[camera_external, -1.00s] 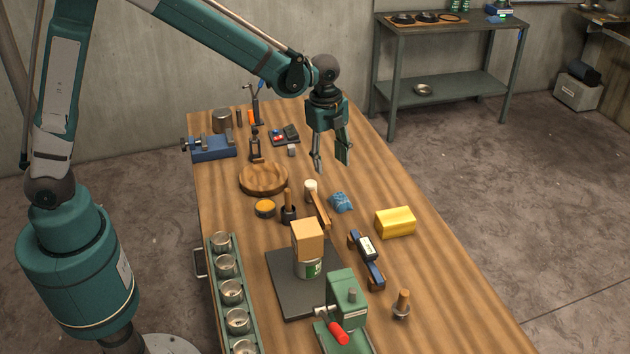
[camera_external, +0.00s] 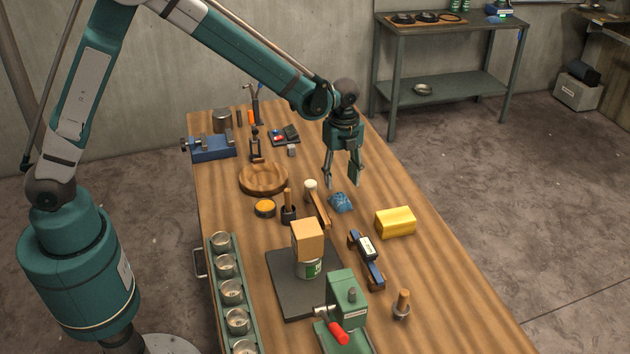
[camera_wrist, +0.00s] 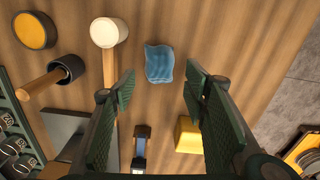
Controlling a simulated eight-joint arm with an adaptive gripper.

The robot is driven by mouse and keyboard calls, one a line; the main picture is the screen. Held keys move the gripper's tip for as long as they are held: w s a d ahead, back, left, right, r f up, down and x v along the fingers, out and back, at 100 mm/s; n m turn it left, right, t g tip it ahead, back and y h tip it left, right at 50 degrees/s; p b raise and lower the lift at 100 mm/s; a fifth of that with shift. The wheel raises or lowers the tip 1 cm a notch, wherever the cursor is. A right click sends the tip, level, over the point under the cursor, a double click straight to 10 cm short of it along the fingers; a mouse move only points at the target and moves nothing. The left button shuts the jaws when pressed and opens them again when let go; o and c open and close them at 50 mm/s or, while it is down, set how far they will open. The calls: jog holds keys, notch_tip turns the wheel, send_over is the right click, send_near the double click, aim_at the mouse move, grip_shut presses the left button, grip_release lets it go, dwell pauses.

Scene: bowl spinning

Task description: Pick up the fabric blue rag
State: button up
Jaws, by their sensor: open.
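The blue fabric rag (camera_external: 341,203) lies crumpled on the wooden table, between the white-headed mallet and the yellow block. In the wrist view the rag (camera_wrist: 159,63) lies ahead of the fingers, roughly centred between them and nearer the left one. My gripper (camera_external: 342,186) is open, pointing down above the table just behind the rag. Its two green-padded fingers (camera_wrist: 161,85) are spread wide with nothing between them. The rag appears below the fingertips and apart from them.
Left of the rag is a mallet with a white head (camera_wrist: 108,32) and wooden handle. A yellow block (camera_external: 396,222) stands to the right, and a dark blue tool (camera_external: 367,262) in front. A box-topped can (camera_external: 308,240) stands nearer the camera. The table's right side is mostly bare.

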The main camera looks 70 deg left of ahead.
aim_at(341, 197)
jog(key=shift+f, duration=1.3)
jog(key=shift+d+f, duration=0.2)
jog(key=shift+f, duration=2.4)
jog(key=c, duration=0.9)
